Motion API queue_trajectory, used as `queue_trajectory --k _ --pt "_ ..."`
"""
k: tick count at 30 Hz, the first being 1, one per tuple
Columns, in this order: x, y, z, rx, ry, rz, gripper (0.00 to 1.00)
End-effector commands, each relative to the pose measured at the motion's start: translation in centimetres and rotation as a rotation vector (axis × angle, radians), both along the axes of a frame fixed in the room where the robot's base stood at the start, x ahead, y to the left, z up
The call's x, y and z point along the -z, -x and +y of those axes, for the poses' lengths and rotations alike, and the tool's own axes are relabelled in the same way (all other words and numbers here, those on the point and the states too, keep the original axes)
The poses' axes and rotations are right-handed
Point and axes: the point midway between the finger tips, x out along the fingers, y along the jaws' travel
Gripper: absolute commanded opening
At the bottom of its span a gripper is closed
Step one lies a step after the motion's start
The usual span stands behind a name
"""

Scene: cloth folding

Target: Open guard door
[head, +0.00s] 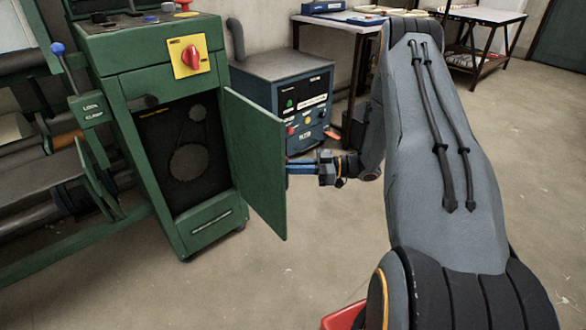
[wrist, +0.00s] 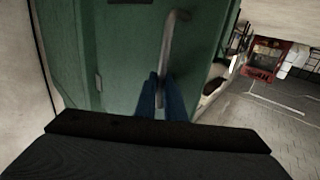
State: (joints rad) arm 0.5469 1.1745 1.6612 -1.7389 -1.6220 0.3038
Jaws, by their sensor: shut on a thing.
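The green guard door (head: 254,162) stands swung out from the front of the green machine (head: 133,57), hinged on the right of the dark opening. Inside the opening (head: 183,152) are two round dark shapes. My gripper (head: 300,167) is at the door's outer face, on its right side in the head view; the door hides the fingertips there. In the wrist view my blue fingers (wrist: 162,98) are shut on the grey bar handle (wrist: 174,42) of the door (wrist: 125,55).
A yellow plate with a red rotary switch (head: 188,56) is above the opening. A blue-grey control cabinet (head: 285,90) stands close behind my gripper. A table (head: 340,22) is behind it. The floor in front of the door is clear.

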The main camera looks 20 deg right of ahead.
Motion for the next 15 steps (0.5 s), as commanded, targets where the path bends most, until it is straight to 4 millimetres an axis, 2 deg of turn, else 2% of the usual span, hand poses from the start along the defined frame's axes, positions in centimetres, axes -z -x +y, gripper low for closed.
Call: queue_trajectory --k 1,10,11,12,14,15 --pt "-0.21 -0.53 0.07 0.005 0.003 -0.007 0.0" --pt "-0.21 -0.52 -0.03 0.006 0.003 -0.007 0.0" --pt "-0.21 -0.52 -0.05 0.006 0.003 -0.007 0.11" --pt "-0.2 -0.49 -0.06 0.006 0.002 -0.006 0.18" --pt "-0.19 -0.43 -0.1 0.006 0.001 -0.006 0.28" --pt "-0.18 -0.38 -0.16 0.006 0.001 -0.005 0.28"
